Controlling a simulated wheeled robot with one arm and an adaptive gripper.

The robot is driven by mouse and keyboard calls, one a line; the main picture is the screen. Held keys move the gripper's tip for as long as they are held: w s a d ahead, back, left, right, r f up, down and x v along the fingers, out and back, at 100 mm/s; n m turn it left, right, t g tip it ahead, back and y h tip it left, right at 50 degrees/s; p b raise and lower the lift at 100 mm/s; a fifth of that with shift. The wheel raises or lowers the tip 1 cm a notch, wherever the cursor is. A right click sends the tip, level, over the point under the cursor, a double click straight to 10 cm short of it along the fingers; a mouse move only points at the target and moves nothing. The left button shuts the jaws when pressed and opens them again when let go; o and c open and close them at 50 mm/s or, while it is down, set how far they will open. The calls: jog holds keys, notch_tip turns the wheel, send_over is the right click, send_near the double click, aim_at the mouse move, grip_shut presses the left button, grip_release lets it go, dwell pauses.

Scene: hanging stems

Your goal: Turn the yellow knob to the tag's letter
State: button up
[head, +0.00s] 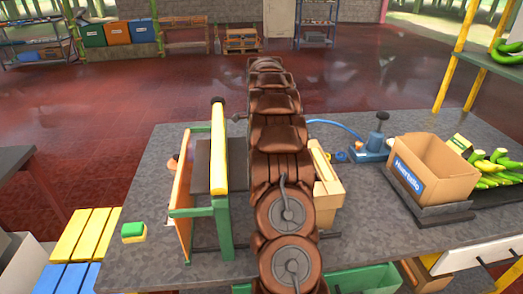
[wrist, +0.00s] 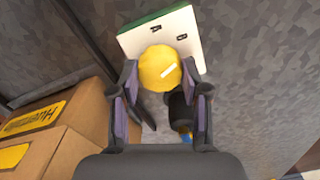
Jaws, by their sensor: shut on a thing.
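The yellow knob (wrist: 157,72) shows in the wrist view, round, with a white pointer line slanting toward the upper right. It stands in front of a white panel (wrist: 190,62) with a green edge. In the head view my arm hides the gripper and I cannot make out the knob. I cannot tell which tag gives the letter.
In the head view, a green and yellow frame (head: 222,225) stands left of my arm on the grey table (head: 370,255). An open carton (head: 432,170), a blue-based device (head: 372,150) and a sponge (head: 133,232) are also there.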

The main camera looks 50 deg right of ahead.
dwell(0.4)
jog(key=o, duration=1.2)
jog(key=shift+c, duration=0.2)
jog(key=shift+r, duration=0.1)
jog(key=shift+r, duration=3.65)
